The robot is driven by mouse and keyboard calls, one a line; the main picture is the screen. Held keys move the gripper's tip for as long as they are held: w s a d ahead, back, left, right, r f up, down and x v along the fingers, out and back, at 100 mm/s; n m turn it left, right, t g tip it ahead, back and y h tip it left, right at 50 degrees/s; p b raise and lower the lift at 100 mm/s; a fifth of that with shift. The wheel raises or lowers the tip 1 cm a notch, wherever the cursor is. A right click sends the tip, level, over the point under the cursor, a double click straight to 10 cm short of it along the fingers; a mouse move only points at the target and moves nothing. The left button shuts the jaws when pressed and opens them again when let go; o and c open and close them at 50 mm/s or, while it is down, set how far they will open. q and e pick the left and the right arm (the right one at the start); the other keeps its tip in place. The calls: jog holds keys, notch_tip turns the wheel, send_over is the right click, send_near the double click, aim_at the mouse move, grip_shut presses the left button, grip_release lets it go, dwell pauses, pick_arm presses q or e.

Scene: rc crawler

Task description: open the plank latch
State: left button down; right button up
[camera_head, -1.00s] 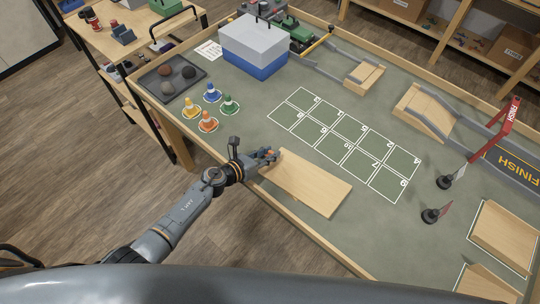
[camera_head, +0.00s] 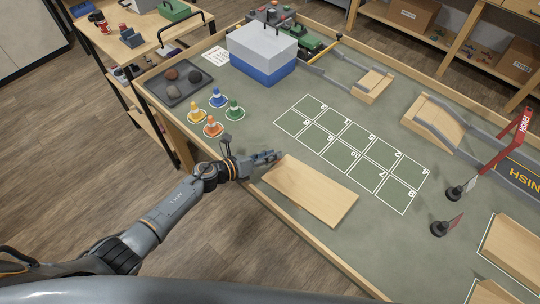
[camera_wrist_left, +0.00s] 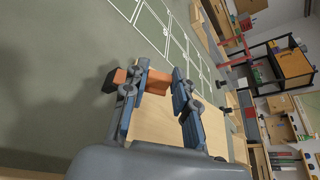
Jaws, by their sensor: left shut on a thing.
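A flat light wood plank (camera_head: 310,192) lies near the front edge of the green table in the head view. It also shows behind the fingers in the left wrist view (camera_wrist_left: 158,122). My left gripper (camera_head: 270,157) is at the plank's left end. In the left wrist view my left gripper (camera_wrist_left: 161,78) is shut on a small orange latch (camera_wrist_left: 156,80) with a dark end, which lies across between the fingers. In the head view the latch is mostly hidden by the gripper. My right gripper is in neither view.
Orange, yellow, blue and green cones (camera_head: 213,127) stand left of my gripper. A blue and grey box (camera_head: 262,60) is behind them. White numbered squares (camera_head: 350,150) are marked beyond the plank. Small flags and ramps stand to the right.

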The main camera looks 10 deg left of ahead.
pick_arm(q)
jog(key=c, duration=1)
grip_release()
jog(key=shift+c, duration=0.2)
jog(key=v, duration=1.2)
jog(key=shift+c, duration=0.2)
